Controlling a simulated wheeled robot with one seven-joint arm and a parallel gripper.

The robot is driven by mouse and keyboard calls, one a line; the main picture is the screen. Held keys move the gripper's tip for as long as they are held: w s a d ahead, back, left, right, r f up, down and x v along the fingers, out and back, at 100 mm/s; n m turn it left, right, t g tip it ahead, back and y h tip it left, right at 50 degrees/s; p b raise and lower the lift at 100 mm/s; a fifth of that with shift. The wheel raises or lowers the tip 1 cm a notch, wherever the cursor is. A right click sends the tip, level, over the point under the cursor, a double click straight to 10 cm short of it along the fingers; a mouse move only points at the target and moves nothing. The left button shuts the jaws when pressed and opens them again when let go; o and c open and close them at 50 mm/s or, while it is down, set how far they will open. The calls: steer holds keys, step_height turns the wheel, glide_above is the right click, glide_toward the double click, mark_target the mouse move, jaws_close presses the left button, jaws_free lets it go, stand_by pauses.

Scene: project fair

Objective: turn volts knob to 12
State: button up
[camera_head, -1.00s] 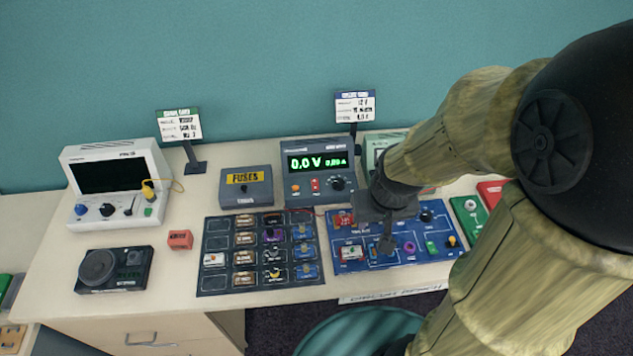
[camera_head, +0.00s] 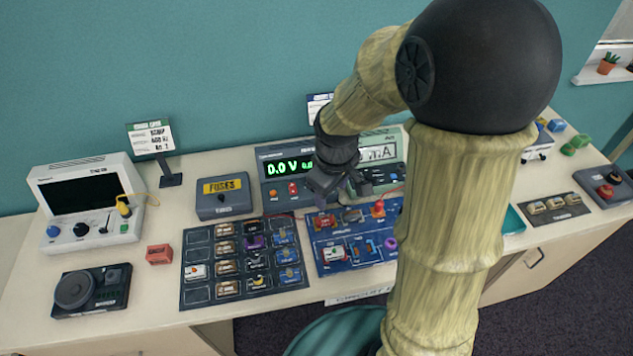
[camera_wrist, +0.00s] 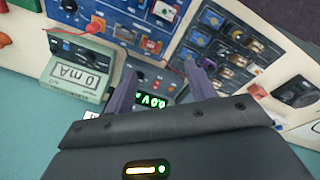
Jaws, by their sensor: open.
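The dark blue-grey power supply (camera_head: 274,192) stands at the back of the table. Its green display (camera_head: 285,168) reads 0.0 V. The display shows upside down in the wrist view (camera_wrist: 152,101). My gripper (camera_head: 338,190) is open and empty, over the right front of the supply. It hides the supply's black knob in the head view. In the wrist view, a small dark knob (camera_wrist: 140,75) shows on the panel between the two spread fingers (camera_wrist: 162,72), closer to the left one. I cannot read its label or setting. A red switch (camera_head: 292,189) sits left of my gripper.
A pale green meter (camera_head: 385,148) reading mA stands close on the right of my gripper. A blue circuit board (camera_head: 335,262) and a dark parts tray (camera_head: 205,290) lie in front. A grey fuses box (camera_head: 225,205) stands left. A sign post (camera_head: 165,165) stands farther left.

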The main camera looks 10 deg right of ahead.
steer(key=w+f+n+g, duration=0.1)
steer(key=w+f+n, duration=0.1)
steer(key=w+n, duration=0.7)
steer(key=w+d+f+n+b, duration=0.1)
steer(key=w+f+n, duration=0.1)
steer(key=w+n, duration=0.8)
steer(key=shift+w+d+n+g+b, duration=0.2)
steer(key=shift+w+n+g+b, duration=0.15)
steer(key=shift+w, duration=0.9)
step_height(320, 180, down, 16)
steer(key=p, duration=0.4)
steer(key=shift+a+f, duration=0.1)
steer(key=shift+f, duration=0.05)
steer(key=shift+f+p, duration=0.3)
steer(key=shift+f, duration=0.2)
steer(key=shift+c, duration=0.2)
steer(key=c, duration=0.9)
